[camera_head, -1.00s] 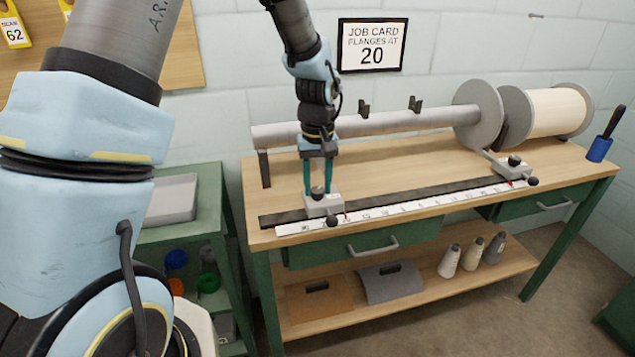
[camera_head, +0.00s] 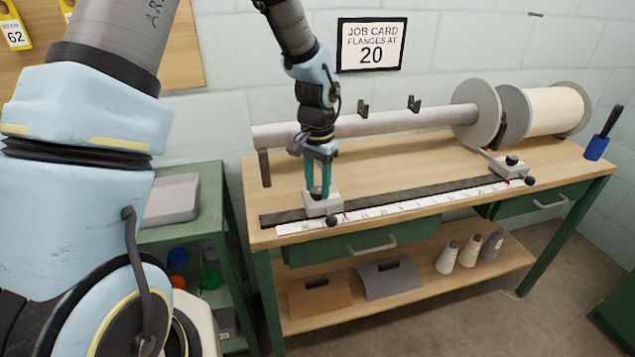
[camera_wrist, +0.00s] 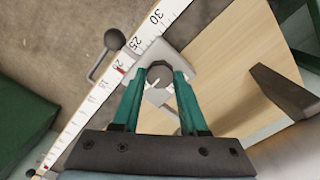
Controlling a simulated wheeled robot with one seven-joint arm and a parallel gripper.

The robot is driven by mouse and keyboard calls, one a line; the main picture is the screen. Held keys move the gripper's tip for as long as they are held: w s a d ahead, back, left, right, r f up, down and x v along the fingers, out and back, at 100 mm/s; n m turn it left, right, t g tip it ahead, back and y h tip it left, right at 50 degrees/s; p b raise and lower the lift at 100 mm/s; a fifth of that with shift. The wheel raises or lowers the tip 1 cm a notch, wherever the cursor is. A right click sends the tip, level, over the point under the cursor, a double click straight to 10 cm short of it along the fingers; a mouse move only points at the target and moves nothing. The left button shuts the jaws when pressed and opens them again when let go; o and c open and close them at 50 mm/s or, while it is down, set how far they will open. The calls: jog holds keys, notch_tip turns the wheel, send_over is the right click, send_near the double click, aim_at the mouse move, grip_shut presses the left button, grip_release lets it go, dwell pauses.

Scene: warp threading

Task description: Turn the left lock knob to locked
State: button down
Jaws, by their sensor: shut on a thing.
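The left carriage (camera_head: 322,205) is a light grey block on the dark rail at the left end of the bench. Its left lock knob (camera_wrist: 158,77) is a dark round knob with a pale mark, seen between my fingertips in the wrist view. My gripper (camera_head: 319,194) points down over the carriage, its teal fingers shut on the knob; it also shows in the wrist view (camera_wrist: 159,80). A black ball handle (camera_wrist: 114,39) sticks out from the carriage's front. The red pointer (camera_wrist: 121,70) lies near 20 on the white scale (camera_head: 400,206). The knob is mostly hidden in the head view.
The right carriage (camera_head: 505,165) with its black knob sits at the rail's right end. A grey beam tube (camera_head: 390,122) with flanges lies behind the rail. A job card (camera_head: 370,45) on the wall reads 20. The wooden bench top between is clear.

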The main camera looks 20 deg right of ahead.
aim_at(317, 190)
jog(key=shift+m, duration=0.4)
jog(key=shift+c, duration=2.2)
grip_release()
notch_tip(317, 190, up, 11)
jog(key=b, duration=0.1)
jog(key=shift+f, duration=0.1)
jog(key=s+a+f+n, duration=0.1)
jog(key=a+n, duration=0.4)
jog(key=a, duration=1)
jog(key=s+a+n+t, duration=0.1)
jog(key=s+a+n, duration=0.2)
jog(key=a, duration=1.2)
jog(key=n, duration=0.3)
jog(key=shift+f+n+t, duration=0.3)
jog(key=shift+f, duration=0.05)
